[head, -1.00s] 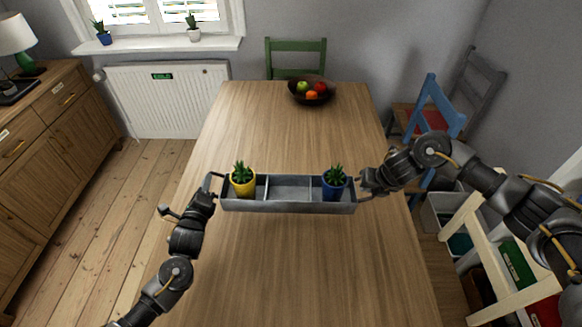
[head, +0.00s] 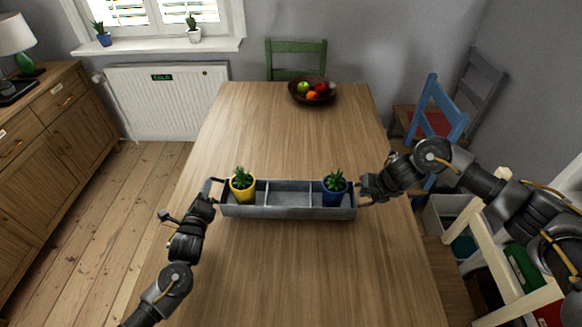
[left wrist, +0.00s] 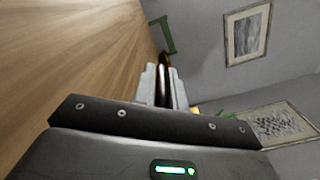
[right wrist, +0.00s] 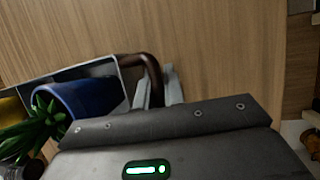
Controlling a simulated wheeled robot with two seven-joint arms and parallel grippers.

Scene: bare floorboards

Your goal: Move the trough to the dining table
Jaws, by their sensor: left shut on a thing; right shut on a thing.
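A grey metal trough (head: 288,212) with three compartments is over the middle of the wooden dining table (head: 290,270). Whether it touches the tabletop I cannot tell. A yellow pot with a plant (head: 242,187) stands in its left compartment and a blue pot with a plant (head: 335,190) in its right one; the middle one is empty. My left gripper (head: 208,192) is shut on the trough's left handle. My right gripper (head: 368,192) is shut on its right handle, a dark bar (right wrist: 148,68) in the right wrist view.
A dark fruit bowl (head: 312,92) stands at the table's far end. A green chair (head: 296,60) is behind it, and a blue chair (head: 440,110) is on the right. A cream wooden frame (head: 490,260) stands at the lower right. The tabletop around the trough is clear.

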